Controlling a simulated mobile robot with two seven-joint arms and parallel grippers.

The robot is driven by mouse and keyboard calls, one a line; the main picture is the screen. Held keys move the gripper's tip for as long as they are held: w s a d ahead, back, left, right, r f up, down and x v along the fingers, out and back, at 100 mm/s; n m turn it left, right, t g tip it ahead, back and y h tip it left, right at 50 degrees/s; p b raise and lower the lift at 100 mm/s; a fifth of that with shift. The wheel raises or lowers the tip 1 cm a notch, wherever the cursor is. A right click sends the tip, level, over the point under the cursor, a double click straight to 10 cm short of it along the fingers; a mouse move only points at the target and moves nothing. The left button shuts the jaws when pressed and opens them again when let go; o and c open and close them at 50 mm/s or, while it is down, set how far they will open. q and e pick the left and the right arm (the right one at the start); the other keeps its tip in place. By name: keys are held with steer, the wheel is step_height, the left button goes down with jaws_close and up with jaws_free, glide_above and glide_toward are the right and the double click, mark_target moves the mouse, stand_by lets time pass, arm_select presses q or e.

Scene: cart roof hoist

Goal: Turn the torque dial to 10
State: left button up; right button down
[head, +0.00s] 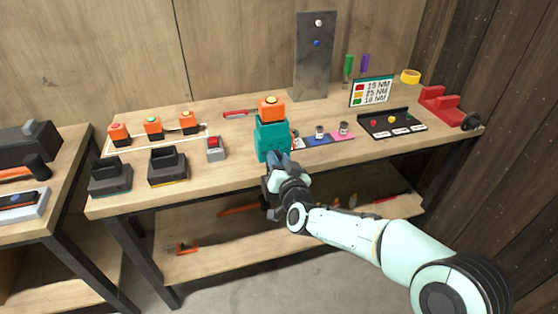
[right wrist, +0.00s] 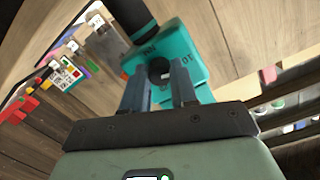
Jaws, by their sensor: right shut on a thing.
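The teal tool (head: 270,138) stands on the bench with an orange block (head: 271,108) on top. My right gripper (head: 280,163) is at the tool's front, low on its near face. In the right wrist view the teal face (right wrist: 205,60) carries markings, one reading like 10 at its right. A dark round dial (right wrist: 160,68) shows between the fingertips of my right gripper (right wrist: 161,88), which are shut on it. The fingers partly hide the dial, and I cannot tell its pointer or setting. My left gripper is not in view.
A sign with coloured torque lines (head: 371,92) stands behind a black tray with coloured buttons (head: 392,123). A grey box with a red button (head: 215,148) and black chargers (head: 168,166) stand left. A red stand (head: 441,104) is at the right. A lower shelf (head: 215,240) runs beneath.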

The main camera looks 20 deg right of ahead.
steer(key=c, duration=0.9)
jaws_free()
arm_select(q)
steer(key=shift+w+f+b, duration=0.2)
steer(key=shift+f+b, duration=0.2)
steer(key=shift+b, duration=0.15)
arm_select(e)
steer(key=s, duration=0.9)
steer(key=s+r, duration=0.1)
steer(key=s, duration=0.3)
steer(key=shift+s+d, duration=0.15)
steer(key=shift+s, duration=0.05)
